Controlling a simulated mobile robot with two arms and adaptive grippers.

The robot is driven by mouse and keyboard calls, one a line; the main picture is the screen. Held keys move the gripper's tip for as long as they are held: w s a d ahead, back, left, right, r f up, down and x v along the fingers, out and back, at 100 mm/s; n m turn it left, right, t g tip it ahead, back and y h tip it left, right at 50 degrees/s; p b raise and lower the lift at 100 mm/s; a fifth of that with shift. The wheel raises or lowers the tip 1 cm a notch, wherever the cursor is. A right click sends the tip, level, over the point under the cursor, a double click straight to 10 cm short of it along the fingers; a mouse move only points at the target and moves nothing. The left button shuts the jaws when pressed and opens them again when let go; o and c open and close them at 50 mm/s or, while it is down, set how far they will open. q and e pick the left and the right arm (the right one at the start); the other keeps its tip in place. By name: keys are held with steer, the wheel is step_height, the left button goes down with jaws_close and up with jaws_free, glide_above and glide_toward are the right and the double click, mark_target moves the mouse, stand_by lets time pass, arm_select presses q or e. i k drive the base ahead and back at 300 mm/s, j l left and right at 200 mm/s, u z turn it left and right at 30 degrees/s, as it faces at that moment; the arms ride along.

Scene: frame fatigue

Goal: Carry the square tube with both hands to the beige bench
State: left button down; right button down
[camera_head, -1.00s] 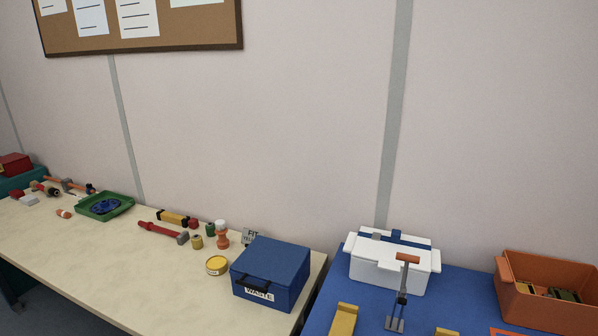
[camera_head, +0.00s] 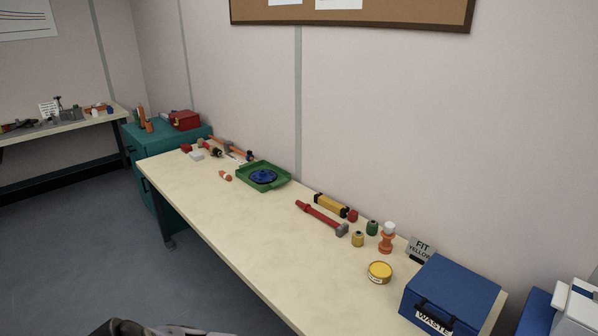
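The beige bench (camera_head: 262,222) runs along the wall from the left middle to the lower right in the head view. Its middle and front strip are bare. I cannot make out a square tube in this view. Dark and grey parts, likely of my own arm, show at the bottom edge left of centre. No gripper fingers can be seen, so what they hold is hidden.
On the bench are a green tray (camera_head: 285,180) with a blue disc, a red hammer (camera_head: 318,216), a yellow tin (camera_head: 380,272) and a blue WASTE box (camera_head: 452,290). A teal cabinet (camera_head: 150,150) stands beyond. The floor (camera_head: 75,240) at left is clear.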

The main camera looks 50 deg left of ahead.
mark_target(240, 222)
steer(key=i+j, duration=0.1)
steer(key=j, duration=1.35)
steer(key=i+j, duration=0.1)
steer(key=j, duration=0.9)
steer(key=i+j, duration=0.15)
steer(key=j, duration=0.35)
steer(key=i+j, duration=0.1)
steer(key=j, duration=0.35)
steer(key=i+j, duration=0.15)
steer(key=j, duration=0.25)
steer(key=i+j, duration=0.1)
steer(key=j, duration=0.35)
steer(key=i+j, duration=0.15)
steer(key=j, duration=0.3)
steer(key=i+j, duration=0.1)
steer(key=j, duration=0.35)
